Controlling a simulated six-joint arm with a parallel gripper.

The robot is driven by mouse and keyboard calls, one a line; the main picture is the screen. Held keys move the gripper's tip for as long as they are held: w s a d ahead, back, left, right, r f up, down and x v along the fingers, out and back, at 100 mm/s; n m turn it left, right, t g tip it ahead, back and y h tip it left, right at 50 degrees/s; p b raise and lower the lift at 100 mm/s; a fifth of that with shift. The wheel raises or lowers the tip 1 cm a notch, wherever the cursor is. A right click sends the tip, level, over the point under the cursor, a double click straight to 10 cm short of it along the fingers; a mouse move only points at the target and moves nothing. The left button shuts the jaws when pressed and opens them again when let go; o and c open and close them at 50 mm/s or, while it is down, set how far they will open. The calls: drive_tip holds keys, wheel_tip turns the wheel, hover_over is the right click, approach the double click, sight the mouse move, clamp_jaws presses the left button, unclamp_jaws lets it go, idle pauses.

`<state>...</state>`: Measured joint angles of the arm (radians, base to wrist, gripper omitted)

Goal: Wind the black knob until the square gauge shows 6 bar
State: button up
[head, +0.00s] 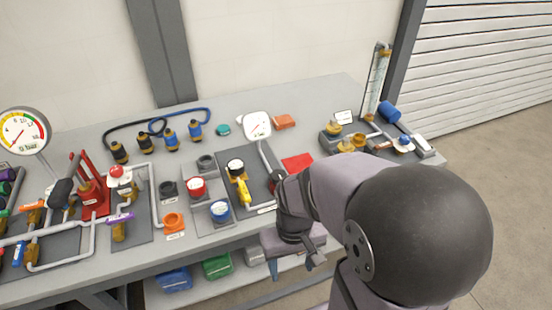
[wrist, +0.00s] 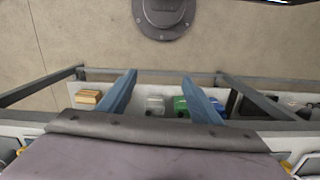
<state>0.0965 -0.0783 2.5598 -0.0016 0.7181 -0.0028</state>
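The square gauge (head: 257,126), white with rounded corners, stands upright behind a dark grey panel on the bench in the head view. Its needle and scale are too small to read. A black knob (head: 236,167) with a white top sits on a yellow valve body (head: 243,191) on that panel, left of and in front of the gauge. My gripper (head: 273,269) hangs at the bench's front edge, to the right of and nearer than the knob, and touches neither. In the wrist view my gripper (wrist: 158,79) has its two blue fingers wide apart with nothing between them.
A red-capped knob (head: 197,187) and a blue-capped knob (head: 220,210) stand left of the yellow valve. A large round gauge (head: 22,131) stands far left among pipes. A red mat (head: 298,162) lies beside my arm. Bins (wrist: 181,106) sit on the lower shelf.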

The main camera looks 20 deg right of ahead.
drive_tip(key=s+d+m+g+p, duration=0.1)
drive_tip(key=s+d, duration=0.1)
drive_tip(key=m+t+y+p, duration=0.3)
drive_tip(key=m+t+p, duration=0.15)
drive_tip(key=m, duration=1.85)
approach(280, 175)
drive_tip(key=f, duration=0.1)
drive_tip(key=shift+w+a+f+m+b, duration=0.15)
drive_tip(key=shift+m+b, duration=0.15)
drive_tip(key=shift+m, duration=0.7)
drive_tip(key=shift+p+x, duration=1)
drive_tip(key=shift+x, duration=2.75)
